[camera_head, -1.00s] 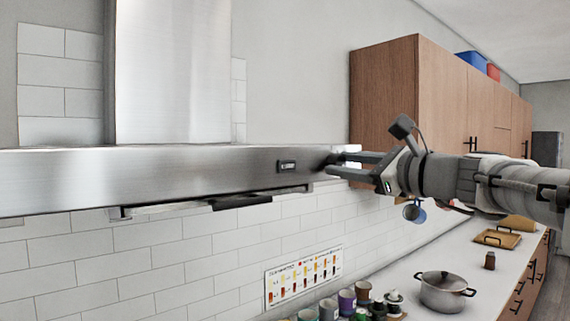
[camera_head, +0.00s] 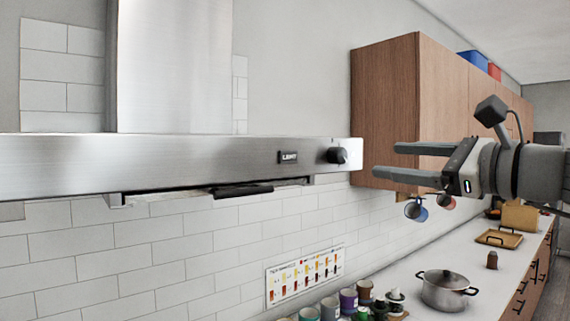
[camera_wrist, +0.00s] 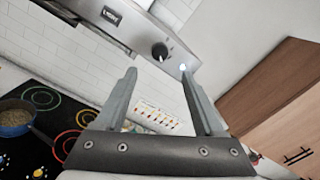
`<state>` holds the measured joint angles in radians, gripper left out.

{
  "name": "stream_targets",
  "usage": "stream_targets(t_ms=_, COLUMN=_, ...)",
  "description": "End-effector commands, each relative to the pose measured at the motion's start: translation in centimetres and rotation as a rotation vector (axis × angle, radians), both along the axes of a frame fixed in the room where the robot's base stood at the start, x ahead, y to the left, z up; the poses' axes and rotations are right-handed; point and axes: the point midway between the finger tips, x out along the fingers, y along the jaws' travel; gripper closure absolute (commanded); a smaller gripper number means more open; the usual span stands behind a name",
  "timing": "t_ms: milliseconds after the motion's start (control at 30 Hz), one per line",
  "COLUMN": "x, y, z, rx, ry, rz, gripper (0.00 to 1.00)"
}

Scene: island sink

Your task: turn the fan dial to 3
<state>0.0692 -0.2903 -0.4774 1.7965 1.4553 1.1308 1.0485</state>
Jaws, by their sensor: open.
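The fan dial (camera_head: 337,155) is a small black round knob at the right end of the steel range hood's (camera_head: 180,155) front panel. It also shows in the wrist view (camera_wrist: 160,51), beyond the fingertips, with a pale mark on its face; its number cannot be read. My gripper (camera_head: 385,160) is open and empty, to the right of the dial and apart from it. In the wrist view its two fingers (camera_wrist: 157,72) point up toward the hood, with the dial between and beyond their tips.
Wooden wall cabinets (camera_head: 440,110) stand behind my gripper. Mugs (camera_head: 416,209) hang below them. A pot (camera_head: 447,290) and several cups (camera_head: 348,302) stand on the counter below. The cooktop (camera_wrist: 45,120) shows at lower left in the wrist view.

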Motion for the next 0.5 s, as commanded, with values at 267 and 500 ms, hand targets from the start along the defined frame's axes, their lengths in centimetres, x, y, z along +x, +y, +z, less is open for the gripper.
stream_targets(t_ms=267, x=-4.4, y=-3.0, z=-0.2, rx=-0.001, ry=-0.001, rz=-0.001, gripper=0.29)
stream_targets(t_ms=500, x=-5.7, y=-3.8, z=-0.2, rx=-0.001, ry=0.001, rz=0.000, gripper=0.29)
